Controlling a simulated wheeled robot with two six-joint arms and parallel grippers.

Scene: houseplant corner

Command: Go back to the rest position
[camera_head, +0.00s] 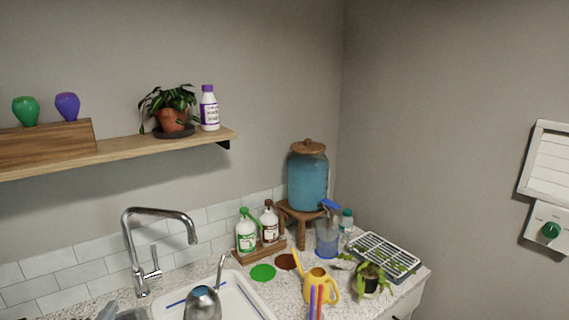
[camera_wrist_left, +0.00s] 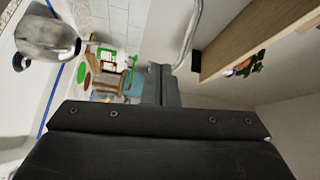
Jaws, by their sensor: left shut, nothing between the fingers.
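My left gripper (camera_wrist_left: 161,82) shows in the left wrist view as dark fingers closed together, with nothing between them. It is in the air, with the sink and the wooden shelf (camera_wrist_left: 232,45) on either side of it in that view. In the head view I cannot clearly make it out; a small grey-blue shape at the bottom left edge may be part of it. My right gripper is in neither view.
A chrome faucet (camera_head: 160,218) rises by the white sink (camera_head: 245,297), where a metal watering can (camera_head: 203,303) stands. Bottles (camera_head: 246,237), a blue dispenser (camera_head: 307,180), a yellow watering can (camera_head: 318,284) and a seedling tray (camera_head: 383,257) crowd the counter. The wooden shelf (camera_head: 120,146) juts out above.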

